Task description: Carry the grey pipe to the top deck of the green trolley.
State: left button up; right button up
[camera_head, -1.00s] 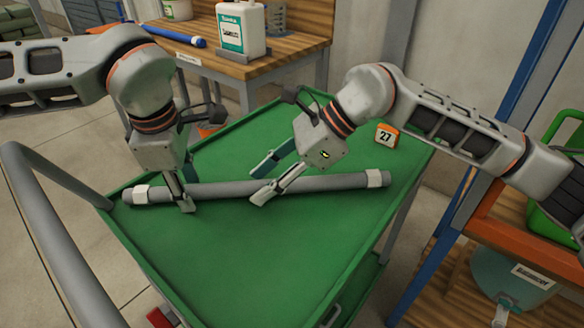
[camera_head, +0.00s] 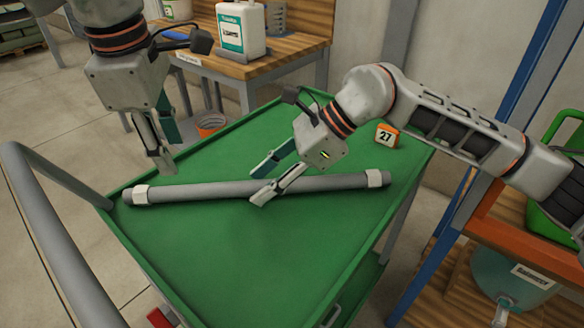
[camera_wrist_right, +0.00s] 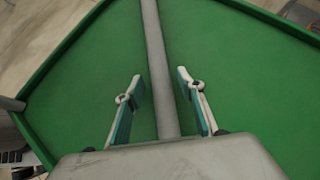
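The grey pipe (camera_head: 215,190), with a white band near each end, lies on the top deck of the green trolley (camera_head: 225,245). My right gripper (camera_head: 262,182) is open just above the pipe, right of its middle. In the right wrist view the pipe (camera_wrist_right: 158,65) runs between the two spread fingers (camera_wrist_right: 160,88), with a gap on both sides. My left gripper (camera_head: 170,148) is raised above the trolley's left edge, apart from the pipe. Its fingers look parted and hold nothing.
An orange block marked 27 (camera_head: 387,135) stands at the deck's far right corner. A wooden bench (camera_head: 285,55) with a white bottle (camera_head: 241,28) is behind. A blue and orange rack (camera_head: 490,225) is at right. The near deck is clear.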

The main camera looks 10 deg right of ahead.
jog(key=v, duration=1.2)
